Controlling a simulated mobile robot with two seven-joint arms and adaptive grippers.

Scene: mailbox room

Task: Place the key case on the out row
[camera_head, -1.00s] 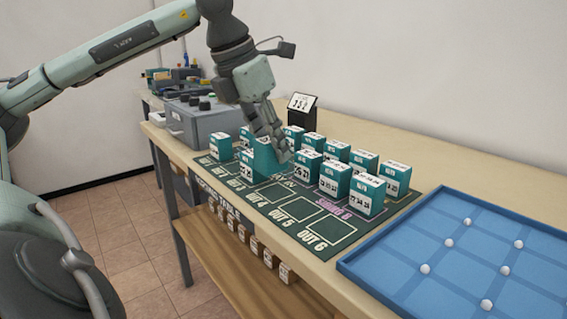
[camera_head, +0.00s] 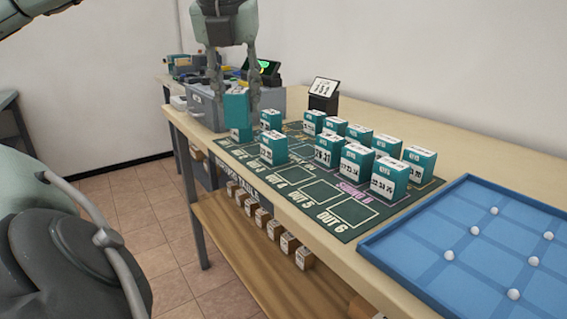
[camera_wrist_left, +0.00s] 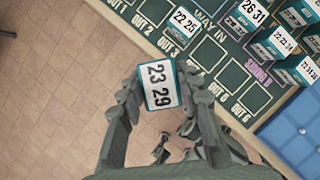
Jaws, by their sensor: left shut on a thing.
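My left gripper (camera_head: 237,100) is shut on a teal key case (camera_head: 236,112) with a white label and holds it up near the far left end of the mat. In the left wrist view the held case (camera_wrist_left: 160,86) reads "23 29" and sits between both fingers (camera_wrist_left: 158,98), with floor tiles behind it. The dark green mat (camera_head: 335,228) has an out row along its front edge, with the OUT 4, OUT 5 and OUT 6 squares bare. A case marked "22 25" (camera_wrist_left: 184,22) stands near OUT 3. My right gripper is not in view.
Several teal cases (camera_head: 356,160) stand on the mat behind the out row. A blue tray (camera_head: 420,245) with white balls lies at the right. A grey box (camera_head: 205,108) and a small black stand (camera_head: 323,95) are at the back. Small brown blocks (camera_head: 262,217) sit on the lower shelf.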

